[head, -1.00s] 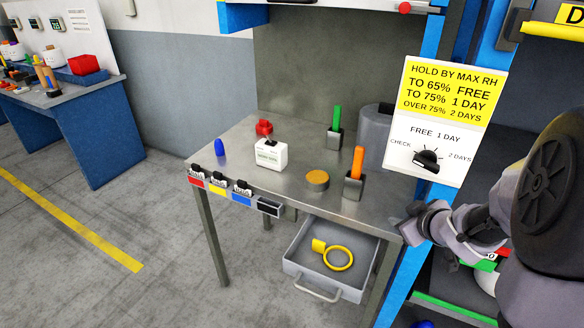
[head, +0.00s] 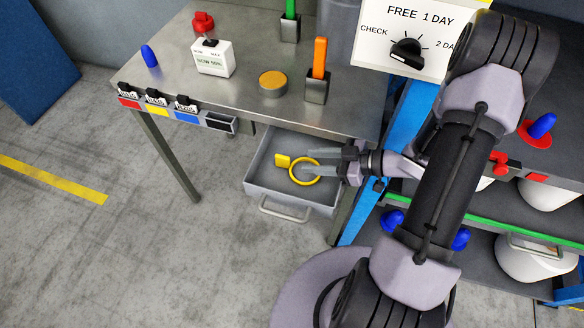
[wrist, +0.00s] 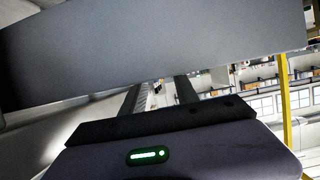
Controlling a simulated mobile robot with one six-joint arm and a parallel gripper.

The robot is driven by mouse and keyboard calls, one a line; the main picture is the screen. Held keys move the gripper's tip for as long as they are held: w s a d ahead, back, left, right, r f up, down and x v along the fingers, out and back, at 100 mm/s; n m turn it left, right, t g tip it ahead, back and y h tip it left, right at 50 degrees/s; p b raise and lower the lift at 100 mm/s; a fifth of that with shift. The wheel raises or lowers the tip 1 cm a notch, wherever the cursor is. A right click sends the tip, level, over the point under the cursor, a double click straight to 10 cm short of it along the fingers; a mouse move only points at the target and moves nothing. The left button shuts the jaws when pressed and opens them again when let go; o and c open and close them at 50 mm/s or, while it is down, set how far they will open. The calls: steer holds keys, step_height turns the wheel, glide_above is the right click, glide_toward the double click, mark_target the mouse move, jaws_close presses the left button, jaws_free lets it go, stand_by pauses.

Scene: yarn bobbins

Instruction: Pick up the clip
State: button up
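No single thing is plainly the clip. Small black clip-like pieces with white labels sit in a row at the table's front edge, at the red slot (head: 128,92), yellow slot (head: 156,99) and blue slot (head: 187,105). The black slot (head: 220,123) looks empty. A yellow ring with a square tab (head: 305,171) lies in the open drawer (head: 290,198). My gripper (head: 307,163) is open, its fingers apart and overlapping the ring in the head view; its height above it is unclear. In the wrist view the two fingers (wrist: 158,92) are apart, with nothing seen between them.
The table top (head: 230,88) overhangs the drawer's back. On it stand a white box (head: 213,60), an orange-handled tool (head: 319,70) and a round tin (head: 272,82). A blue post (head: 408,112) stands close by my arm. A grey panel (wrist: 160,45) crosses the wrist view.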

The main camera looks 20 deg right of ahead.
mark_target(289, 158)
steer(key=x, duration=0.2)
steer(key=shift+w+a+f+b, duration=0.2)
steer(key=shift+b, duration=0.1)
steer(key=b+x, duration=0.3)
steer(key=x, duration=0.1)
steer(key=shift+w+f, duration=0.25)
steer(key=shift+f, duration=0.05)
steer(key=shift+w+a, duration=0.25)
steer(key=shift+a, duration=0.05)
steer(key=shift+r, duration=0.1)
jaws_close()
